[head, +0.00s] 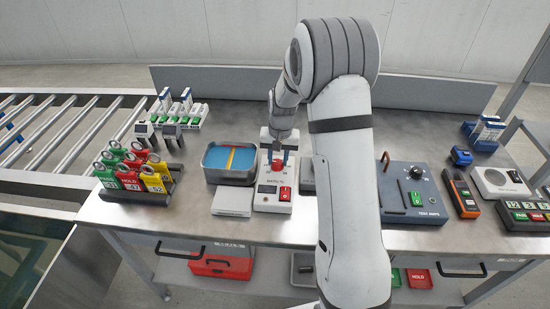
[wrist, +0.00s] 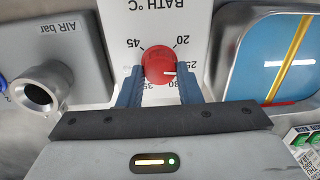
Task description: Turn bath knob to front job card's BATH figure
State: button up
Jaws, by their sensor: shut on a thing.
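The BATH °C control box (head: 266,208) is white and stands near the table's front edge. Its red round bath knob (wrist: 158,62) shows in the wrist view between my two blue fingers, with dial figures 20, 25, 30, 35 and 45 around it. The knob's white mark points right in that view, near the 25 and 30 figures; the exact reading is unclear. My gripper (wrist: 158,82) is shut on the knob; it also shows in the head view (head: 278,160) over the box. I cannot make out a readable job card with a BATH figure.
A metal bath tray (head: 208,176) with blue liquid and a yellow strip stands left of the box. A flat white block (head: 232,201) lies in front of it. The AIR bar unit (wrist: 60,40) is close beside the box. A rack of coloured tags (head: 140,195) stands at left.

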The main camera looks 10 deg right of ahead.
aim_at(279, 162)
jog(key=shift+s+f, duration=0.15)
jog(key=o, duration=1)
jog(key=shift+c, duration=0.2)
jog(key=shift+r, duration=0.25)
notch_tip(279, 162, up, 8)
jog(key=shift+d+f, duration=0.1)
jog(key=shift+f, duration=0.15)
